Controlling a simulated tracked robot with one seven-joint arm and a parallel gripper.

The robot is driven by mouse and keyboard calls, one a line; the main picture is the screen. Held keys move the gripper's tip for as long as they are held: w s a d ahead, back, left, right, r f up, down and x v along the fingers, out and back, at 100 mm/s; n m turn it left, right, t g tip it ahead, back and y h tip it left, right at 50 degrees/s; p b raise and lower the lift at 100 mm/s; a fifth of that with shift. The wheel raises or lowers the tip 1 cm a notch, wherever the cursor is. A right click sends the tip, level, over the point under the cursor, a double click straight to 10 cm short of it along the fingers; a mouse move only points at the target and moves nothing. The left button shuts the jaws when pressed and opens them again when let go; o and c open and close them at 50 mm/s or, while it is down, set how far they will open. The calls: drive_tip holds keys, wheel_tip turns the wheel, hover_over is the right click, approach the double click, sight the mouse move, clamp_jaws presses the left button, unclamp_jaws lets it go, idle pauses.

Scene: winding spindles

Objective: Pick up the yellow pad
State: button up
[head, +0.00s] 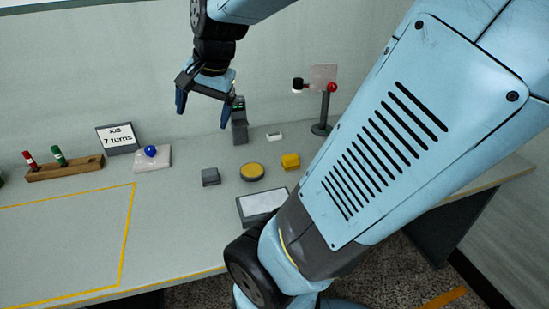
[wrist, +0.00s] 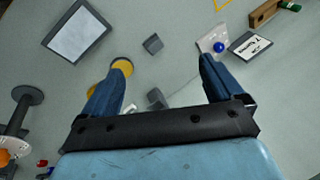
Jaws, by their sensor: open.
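A round yellow pad (head: 252,171) in a dark rim lies flat on the table in the head view, between a small grey block (head: 210,176) and a yellow block (head: 290,160). In the wrist view the yellow pad (wrist: 122,66) shows beside the left finger's tip, which covers part of it. My gripper (head: 203,110) is open and empty, well above the table, and to the left of and behind the pad in the head view.
A grey-framed panel (head: 262,203) lies in front of the pad. A dark upright device (head: 239,122) and a stand with a red ball (head: 332,88) are behind. A blue-knobbed plate (head: 152,157), a sign (head: 117,138) and a wooden rack (head: 66,171) stand left.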

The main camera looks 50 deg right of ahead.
drive_tip(key=w+d+f+m+g, duration=0.1)
drive_tip(key=w+d+f+m, duration=0.25)
drive_tip(key=d+m, duration=0.5)
drive_tip(key=m+g+h, duration=0.1)
drive_tip(key=m+g, duration=0.2)
drive_tip(key=m, duration=2)
hover_over(290, 156)
wheel_tip(290, 156, down, 12)
drive_tip(key=shift+f, duration=6.7)
drive_tip(key=shift+c, duration=0.3)
drive_tip(key=c, duration=1.1)
